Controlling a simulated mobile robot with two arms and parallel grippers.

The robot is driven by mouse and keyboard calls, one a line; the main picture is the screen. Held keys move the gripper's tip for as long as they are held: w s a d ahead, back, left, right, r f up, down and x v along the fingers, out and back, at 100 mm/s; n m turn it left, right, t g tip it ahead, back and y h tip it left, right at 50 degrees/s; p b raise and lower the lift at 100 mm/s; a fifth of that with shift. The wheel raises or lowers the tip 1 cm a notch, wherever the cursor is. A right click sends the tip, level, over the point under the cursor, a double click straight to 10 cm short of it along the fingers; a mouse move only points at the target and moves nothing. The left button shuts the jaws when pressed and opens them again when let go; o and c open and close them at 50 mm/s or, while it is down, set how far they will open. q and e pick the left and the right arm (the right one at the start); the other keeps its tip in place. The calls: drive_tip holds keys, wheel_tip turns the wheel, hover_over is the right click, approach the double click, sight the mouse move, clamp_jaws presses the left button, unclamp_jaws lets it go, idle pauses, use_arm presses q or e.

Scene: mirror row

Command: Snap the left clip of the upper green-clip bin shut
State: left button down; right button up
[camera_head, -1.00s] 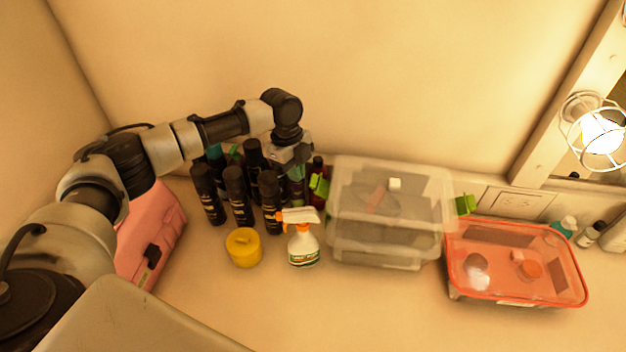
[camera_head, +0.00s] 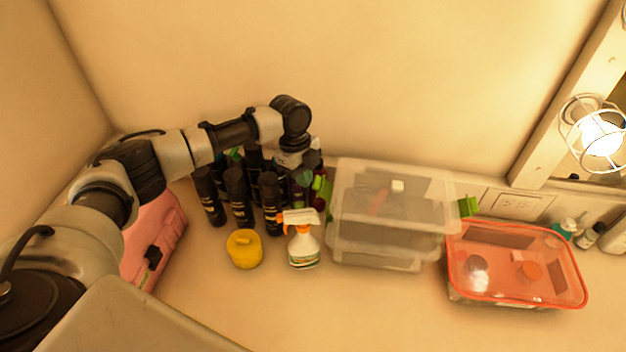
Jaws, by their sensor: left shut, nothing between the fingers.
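The upper green-clip bin (camera_head: 395,190) is a clear, see-through box stacked on a similar clear bin (camera_head: 375,257) on the counter. Its left green clip (camera_head: 322,186) sticks out at its left side. Its right green clip (camera_head: 468,207) sticks out at the right. My left gripper (camera_head: 303,176) is shut and empty, pointing down just left of the left clip, above the dark bottles. Its fingertips are hard to make out among the bottles, and I cannot tell whether they touch the clip. My right gripper is not in view.
Several dark bottles (camera_head: 237,196) crowd below my left forearm. A spray bottle (camera_head: 302,240) and a yellow tub (camera_head: 244,249) stand in front. A pink case (camera_head: 152,235) is at left, a red-lidded box (camera_head: 515,265) at right. The front counter is clear.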

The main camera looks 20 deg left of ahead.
use_arm(q)
drive_tip(key=shift+w+d+r+p, duration=0.25)
drive_tip(key=shift+d+p, duration=0.05)
drive_tip(key=shift+d, duration=0.7)
drive_tip(key=shift+w+d+r+p, duration=0.25)
drive_tip(key=shift+d+r, duration=0.05)
drive_tip(key=shift+d, duration=0.75)
drive_tip(key=shift+w+d+r+p, duration=0.25)
drive_tip(key=shift+d+p, duration=0.05)
drive_tip(key=shift+d, duration=0.7)
drive_tip(key=r+p, duration=0.2)
drive_tip(key=a+r+p, duration=0.1)
drive_tip(key=r+p, duration=0.2)
drive_tip(key=shift+s+r, duration=0.15)
drive_tip(key=shift+r, duration=0.2)
